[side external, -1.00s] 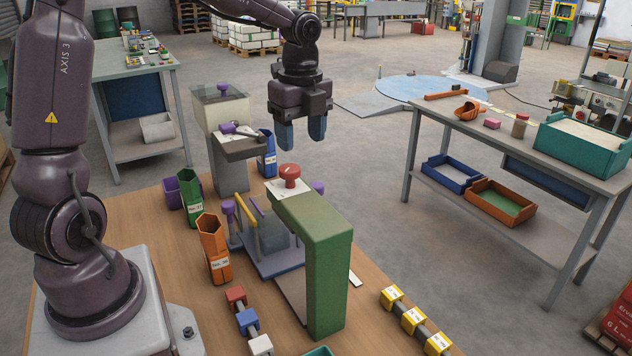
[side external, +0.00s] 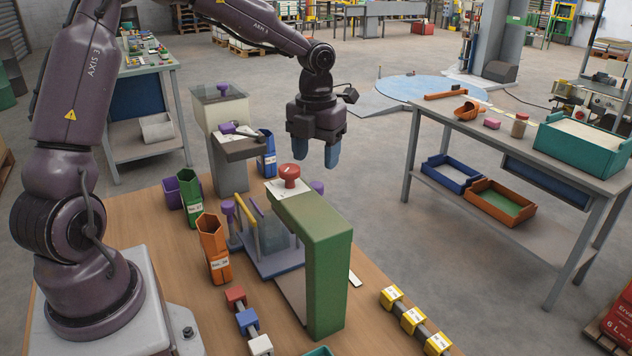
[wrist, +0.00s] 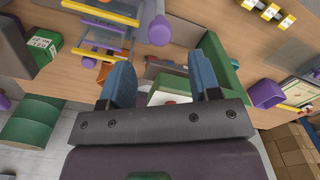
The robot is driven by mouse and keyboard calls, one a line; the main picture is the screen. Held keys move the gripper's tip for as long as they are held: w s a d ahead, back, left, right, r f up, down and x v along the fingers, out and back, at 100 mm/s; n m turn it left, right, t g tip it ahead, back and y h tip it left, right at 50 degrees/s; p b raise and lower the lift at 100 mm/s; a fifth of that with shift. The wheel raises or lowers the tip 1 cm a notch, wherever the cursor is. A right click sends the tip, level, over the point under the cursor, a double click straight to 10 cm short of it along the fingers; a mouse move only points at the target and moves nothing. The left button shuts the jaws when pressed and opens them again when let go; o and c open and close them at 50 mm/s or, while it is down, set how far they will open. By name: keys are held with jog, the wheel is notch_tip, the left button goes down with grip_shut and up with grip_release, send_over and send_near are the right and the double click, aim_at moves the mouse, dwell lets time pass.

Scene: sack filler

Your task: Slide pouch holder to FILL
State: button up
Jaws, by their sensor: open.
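What looks like the pouch holder is a blue-grey frame (side external: 279,264) with yellow bars and a clear pouch, on the wooden table; it also shows in the wrist view (wrist: 103,48). A purple knob (side external: 228,208) stands at its left, and another purple knob (side external: 317,187) shows behind the green press. The green press (side external: 325,230) hides part of the frame. My gripper (side external: 316,153) is open and empty, in the air above and behind the red knob (side external: 289,175) on the press. In the wrist view its blue fingers (wrist: 162,82) are apart. I cannot read a FILL label.
A hopper (side external: 220,107) with a grey spout tray (side external: 245,148) stands behind. Green (side external: 190,200), orange (side external: 214,250) and blue (side external: 266,155) bins stand around the frame. Yellow blocks (side external: 413,320) lie front right. The air right of my gripper is clear.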

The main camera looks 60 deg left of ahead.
aim_at(316, 184)
notch_tip(316, 184, down, 6)
jog(key=shift+f, duration=0.25)
jog(key=shift+c, duration=0.2)
grip_shut()
jog(key=a, duration=1.3)
jog(key=shift+a, duration=0.4)
